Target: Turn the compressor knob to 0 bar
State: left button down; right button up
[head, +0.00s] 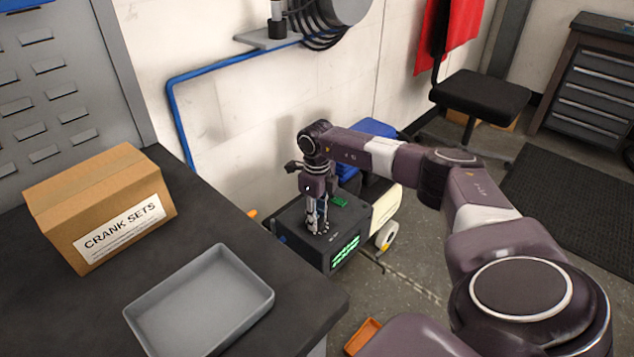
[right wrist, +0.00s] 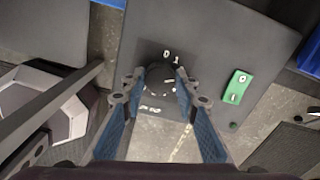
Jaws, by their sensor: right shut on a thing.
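The compressor (head: 290,226) is a dark box on the floor beyond the workbench, with a lit green display (head: 345,255) on its front. My right gripper (head: 317,230) points down onto its top panel. In the right wrist view the round black compressor knob (right wrist: 158,80) sits between the fingertips of the right gripper (right wrist: 159,88), which are shut on it from both sides. White marks 0 and 1 show on the panel just above the knob. The knob's exact setting is too small to tell. My left gripper is not in view.
A green switch (right wrist: 237,87) lies right of the knob. The workbench (head: 90,310) at the left carries a crank sets box (head: 100,200) and a grey tray (head: 200,300). A black stool (head: 480,97) and a drawer cabinet (head: 590,90) stand at the back right.

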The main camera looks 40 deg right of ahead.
jog(key=n, duration=0.4)
jog(key=shift+n, duration=1.2)
jog(key=n, duration=0.4)
jog(key=shift+n+b, duration=0.3)
jog(key=shift+n, duration=0.1)
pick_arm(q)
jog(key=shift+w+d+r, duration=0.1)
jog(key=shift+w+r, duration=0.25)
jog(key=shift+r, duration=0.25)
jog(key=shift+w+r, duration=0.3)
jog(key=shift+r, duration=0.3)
pick_arm(e)
jog(key=shift+n, duration=0.8)
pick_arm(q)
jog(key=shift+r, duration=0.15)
pick_arm(e)
jog(key=o, duration=1.1)
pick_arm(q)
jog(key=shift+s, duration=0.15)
pick_arm(e)
jog(key=shift+o, duration=0.2)
